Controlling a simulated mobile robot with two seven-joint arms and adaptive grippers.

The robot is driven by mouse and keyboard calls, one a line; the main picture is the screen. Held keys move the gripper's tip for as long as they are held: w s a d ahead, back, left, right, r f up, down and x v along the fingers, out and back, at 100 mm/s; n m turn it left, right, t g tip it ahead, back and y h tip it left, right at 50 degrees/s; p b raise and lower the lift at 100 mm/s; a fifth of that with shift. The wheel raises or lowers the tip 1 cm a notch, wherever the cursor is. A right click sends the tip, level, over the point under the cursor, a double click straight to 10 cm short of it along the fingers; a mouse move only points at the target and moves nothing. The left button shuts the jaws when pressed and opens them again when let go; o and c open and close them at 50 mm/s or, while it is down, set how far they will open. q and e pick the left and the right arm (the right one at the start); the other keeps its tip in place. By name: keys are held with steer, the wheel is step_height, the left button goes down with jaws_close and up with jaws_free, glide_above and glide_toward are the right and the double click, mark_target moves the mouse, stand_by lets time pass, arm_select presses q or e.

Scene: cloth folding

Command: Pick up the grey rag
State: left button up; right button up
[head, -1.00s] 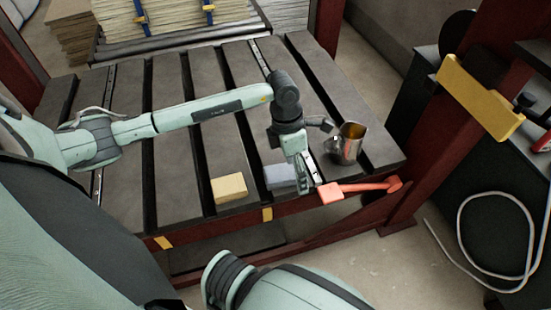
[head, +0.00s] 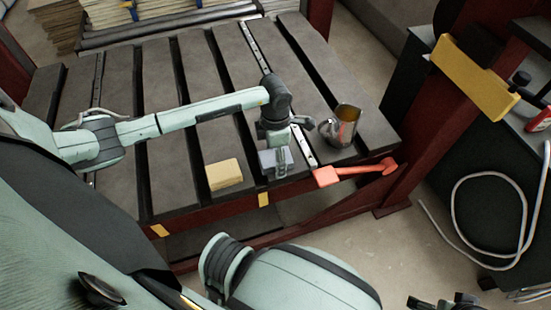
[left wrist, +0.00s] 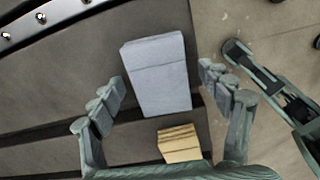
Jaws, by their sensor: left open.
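The grey rag (head: 267,158) is a folded, flat-topped block near the front edge of the slatted table. In the left wrist view the rag (left wrist: 158,75) lies between the two spread fingers. My left gripper (head: 281,163) points down over the rag in the head view and hides part of it. The left wrist view shows this gripper (left wrist: 162,85) open, with gaps on both sides of the rag. My right gripper (head: 447,301) shows only in part at the bottom edge of the head view, too little to tell its jaws.
A yellow folded cloth or block (head: 224,174) lies left of the rag. A metal pitcher (head: 341,128) stands to the right, behind a red-orange lever (head: 355,172) at the table's front edge.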

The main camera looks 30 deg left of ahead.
arm_select(q)
steer(key=shift+c, duration=0.3)
steer(key=c, duration=1.2)
steer(key=shift+r, duration=0.55)
step_height(320, 180, up, 3)
steer(key=shift+w+f, duration=0.1)
steer(key=shift+f, duration=0.1)
steer(key=s+a+r, duration=0.2)
steer(key=s, duration=0.1)
steer(key=s+a+r, duration=0.2)
steer(key=s+r, duration=0.1)
steer(key=s, duration=0.1)
steer(key=s+a+r, duration=0.2)
steer(key=s, duration=0.1)
steer(key=shift+s+r, duration=0.15)
